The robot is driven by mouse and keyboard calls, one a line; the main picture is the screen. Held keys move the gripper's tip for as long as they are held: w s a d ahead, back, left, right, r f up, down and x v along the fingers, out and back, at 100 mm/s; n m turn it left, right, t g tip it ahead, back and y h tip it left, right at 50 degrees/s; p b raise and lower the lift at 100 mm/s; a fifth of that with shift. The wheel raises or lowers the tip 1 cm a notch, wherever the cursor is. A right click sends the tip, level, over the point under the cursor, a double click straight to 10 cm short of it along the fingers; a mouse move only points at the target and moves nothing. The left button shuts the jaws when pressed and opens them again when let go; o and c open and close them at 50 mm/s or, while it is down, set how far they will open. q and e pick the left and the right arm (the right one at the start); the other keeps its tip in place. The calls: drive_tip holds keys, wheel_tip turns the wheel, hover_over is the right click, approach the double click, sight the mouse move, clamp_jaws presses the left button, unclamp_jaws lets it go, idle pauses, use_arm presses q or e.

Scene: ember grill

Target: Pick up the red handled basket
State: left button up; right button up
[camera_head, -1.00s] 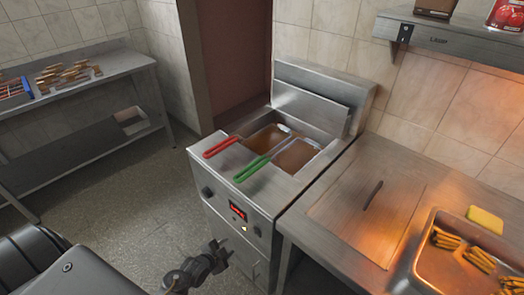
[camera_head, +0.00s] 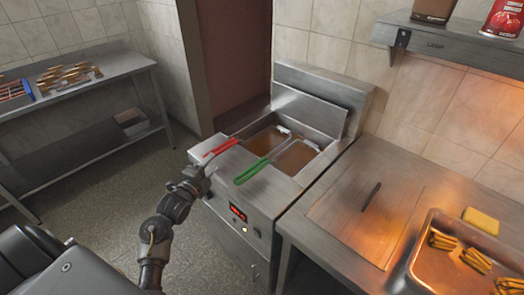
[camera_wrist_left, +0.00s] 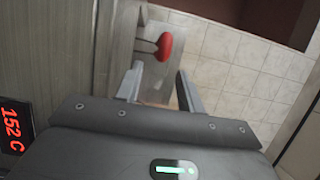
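The red handled basket sits in the left well of the steel fryer, with its red handle (camera_head: 221,147) reaching out over the fryer's front left edge. In the left wrist view the rounded end of the red handle (camera_wrist_left: 165,46) shows beyond the fingertips. My left gripper (camera_wrist_left: 160,82) is open and empty, its two fingers apart, with the handle end ahead of the gap between them. In the head view the left gripper (camera_head: 196,174) is just in front of and below the red handle, apart from it as far as I can see. My right gripper is not in view.
A second basket with a green handle (camera_head: 252,171) sits just right of the red one. A steel counter (camera_head: 345,225) with a tray of fries (camera_head: 418,268) and a yellow sponge (camera_head: 482,220) stands right of the fryer. A steel table (camera_head: 110,67) is at the left.

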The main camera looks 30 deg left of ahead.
sight(217, 155)
use_arm(q)
drive_tip(key=shift+w, duration=0.4)
drive_tip(key=shift+w+a+r+p, duration=0.1)
drive_tip(key=shift+w+r+p, duration=0.05)
drive_tip(key=shift+w+p, duration=0.25)
drive_tip(key=w, duration=0.1)
drive_tip(key=w+p, duration=0.1)
drive_tip(key=w, duration=0.1)
drive_tip(key=shift+w+a, duration=0.2)
drive_tip(key=shift+w, duration=0.05)
drive_tip(key=shift+w+f+p, duration=0.25)
drive_tip(key=shift+w+p, duration=0.05)
drive_tip(key=shift+w, duration=0.15)
clamp_jaws()
